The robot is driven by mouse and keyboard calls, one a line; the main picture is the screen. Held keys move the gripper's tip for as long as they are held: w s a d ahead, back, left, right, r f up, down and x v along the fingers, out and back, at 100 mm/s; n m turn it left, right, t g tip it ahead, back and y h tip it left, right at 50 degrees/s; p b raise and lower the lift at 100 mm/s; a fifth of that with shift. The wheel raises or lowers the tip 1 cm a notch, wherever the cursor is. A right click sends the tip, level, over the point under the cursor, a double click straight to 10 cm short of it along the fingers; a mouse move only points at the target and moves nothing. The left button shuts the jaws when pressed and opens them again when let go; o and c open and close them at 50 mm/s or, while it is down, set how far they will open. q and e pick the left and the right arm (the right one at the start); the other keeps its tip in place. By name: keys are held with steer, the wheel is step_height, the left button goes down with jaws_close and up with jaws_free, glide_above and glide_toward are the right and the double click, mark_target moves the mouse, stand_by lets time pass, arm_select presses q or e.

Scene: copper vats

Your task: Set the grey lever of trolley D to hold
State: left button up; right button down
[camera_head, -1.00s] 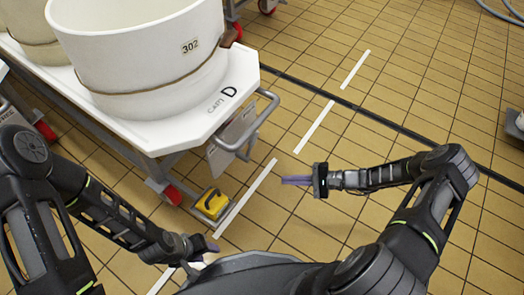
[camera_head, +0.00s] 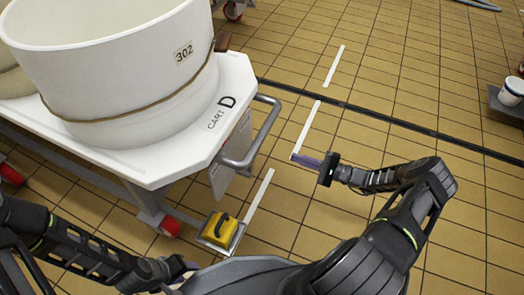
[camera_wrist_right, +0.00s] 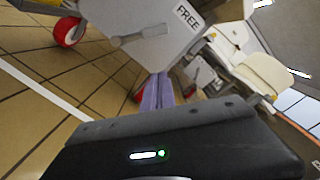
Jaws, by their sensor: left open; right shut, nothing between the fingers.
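Trolley D (camera_head: 170,165) is a white-topped cart marked "CART D" on the left, carrying a large white tub numbered 302 (camera_head: 110,65). A grey panel (camera_head: 232,160) hangs at its end under the push handle. In the right wrist view the panel bears a "FREE" label (camera_wrist_right: 187,17) and a grey lever (camera_wrist_right: 140,36) lying nearly level; its setting is unclear. My right gripper (camera_head: 306,160) is shut and empty, right of the trolley handle and apart from it. Its fingers (camera_wrist_right: 157,92) point toward the panel. My left gripper (camera_head: 180,267) is low in front, partly hidden, open.
The grey push handle (camera_head: 262,135) juts from the trolley's end. A yellow block with a black handle (camera_head: 219,228) sits low by the red wheel (camera_head: 170,225). The tiled floor (camera_head: 400,110) to the right is mostly clear. A white bucket (camera_head: 511,90) stands at the far right.

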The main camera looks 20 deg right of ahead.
steer(key=shift+w+a, duration=0.1)
steer(key=shift+a, duration=0.05)
arm_select(q)
steer(key=shift+w+f+b, duration=0.2)
steer(key=shift+f+b, duration=1)
steer(key=shift+b, duration=0.05)
arm_select(e)
steer(key=w+a+r, duration=0.2)
steer(key=w+a, duration=0.3)
steer(key=a, duration=0.4)
steer(key=shift+w+a+r, duration=0.25)
steer(key=shift+a, duration=0.1)
